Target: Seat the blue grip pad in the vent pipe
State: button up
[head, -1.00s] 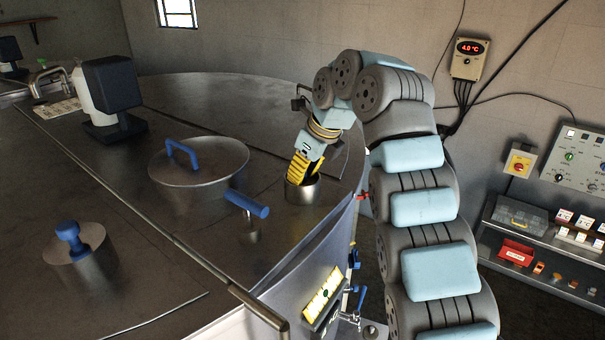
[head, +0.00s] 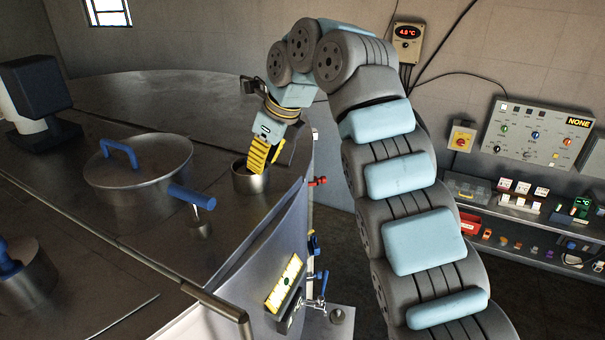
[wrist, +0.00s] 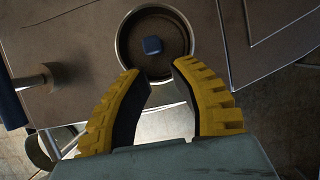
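The vent pipe (head: 251,183) is a short, open metal cylinder standing on the tank top. In the wrist view its round rim (wrist: 122,38) shows from above. A small blue block, which looks like the blue grip pad (wrist: 152,45), is inside the rim, near the middle of the opening and apart from the wall. How deep it sits I cannot tell. My gripper (wrist: 158,72) is open and empty, its yellow fingers spread at the near side of the pipe mouth. In the head view my gripper (head: 262,160) is at the pipe mouth, and the pad is hidden there.
A round lid (head: 138,165) with a blue handle lies left of the pipe. A blue-handled lever (head: 192,197) stands close in front of it. The tank's metal rail (head: 150,265) runs along the near edge. A shelf (head: 520,215) and control panel (head: 540,135) are at the right.

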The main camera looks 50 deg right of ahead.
jog(key=s+d+p, duration=0.1)
jog(key=s, duration=0.7)
jog(key=shift+s+d, duration=0.4)
dwell(0.7)
